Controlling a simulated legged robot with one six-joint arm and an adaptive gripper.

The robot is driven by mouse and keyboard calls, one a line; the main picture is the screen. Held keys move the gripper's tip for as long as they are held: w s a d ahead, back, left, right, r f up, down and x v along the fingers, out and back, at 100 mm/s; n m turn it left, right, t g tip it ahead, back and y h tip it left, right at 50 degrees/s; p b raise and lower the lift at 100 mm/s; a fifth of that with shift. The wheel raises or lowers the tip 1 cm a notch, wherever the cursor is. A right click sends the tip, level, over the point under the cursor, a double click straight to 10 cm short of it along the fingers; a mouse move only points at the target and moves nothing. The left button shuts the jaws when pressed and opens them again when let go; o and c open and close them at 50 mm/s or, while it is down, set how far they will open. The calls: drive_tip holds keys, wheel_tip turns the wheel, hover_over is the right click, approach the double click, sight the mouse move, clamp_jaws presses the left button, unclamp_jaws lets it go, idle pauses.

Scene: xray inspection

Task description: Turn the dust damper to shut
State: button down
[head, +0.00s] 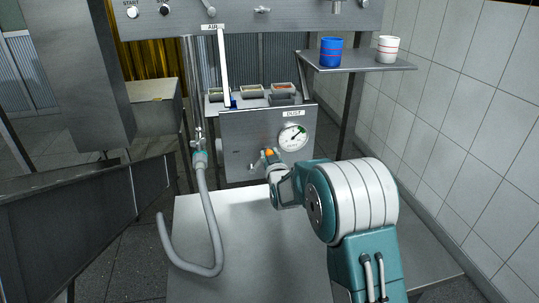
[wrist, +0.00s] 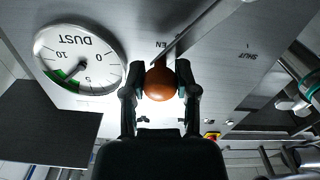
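The dust damper's orange ball knob (wrist: 160,83) sits between the two fingers of my gripper (wrist: 160,76) in the wrist view. The fingers appear to touch it on both sides. A flat metal lever (wrist: 195,32) runs from the knob up and right. The lever is close to a partly covered label ending in "EN" (wrist: 161,44). The "SHUT" label (wrist: 248,56) is farther right, clear of the lever. In the head view my gripper (head: 270,163) is at the grey dust panel (head: 240,135), with the orange knob (head: 268,153) just showing; the lever is mostly hidden.
The round dust gauge (head: 293,136) is right of the knob; its needle is in or near the green band. A grey hose (head: 207,210) hangs at the left. A shelf (head: 362,62) holds a blue cup (head: 331,52) and a white cup (head: 388,49).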

drive_tip(key=shift+a+r, duration=0.1)
drive_tip(key=shift+a, duration=0.05)
drive_tip(key=n, duration=0.1)
drive_tip(key=a+n, duration=0.1)
drive_tip(key=a+r+n, duration=0.1)
drive_tip(key=shift+s+a, duration=0.15)
drive_tip(key=shift+s, duration=0.1)
drive_tip(key=a+n, duration=0.2)
drive_tip(key=n, duration=0.1)
drive_tip(key=shift+s+a+r+n, duration=0.25)
drive_tip(key=shift+s+a+n, duration=0.05)
drive_tip(key=shift+a+n, duration=0.1)
drive_tip(key=a+n, duration=0.2)
drive_tip(key=n, duration=0.1)
drive_tip(key=shift+s+a+f, duration=0.2)
drive_tip(key=shift+s+a, duration=0.05)
drive_tip(key=shift+a, duration=0.15)
drive_tip(key=a+n, duration=0.1)
drive_tip(key=f+n, duration=0.1)
drive_tip(key=n, duration=0.1)
drive_tip(key=shift+s+a, duration=0.2)
drive_tip(key=shift+a, duration=0.2)
drive_tip(key=shift+a+f+n, duration=0.2)
drive_tip(key=shift+a+n, duration=0.1)
drive_tip(key=shift+n, duration=0.3)
drive_tip(key=shift+s+f, duration=0.1)
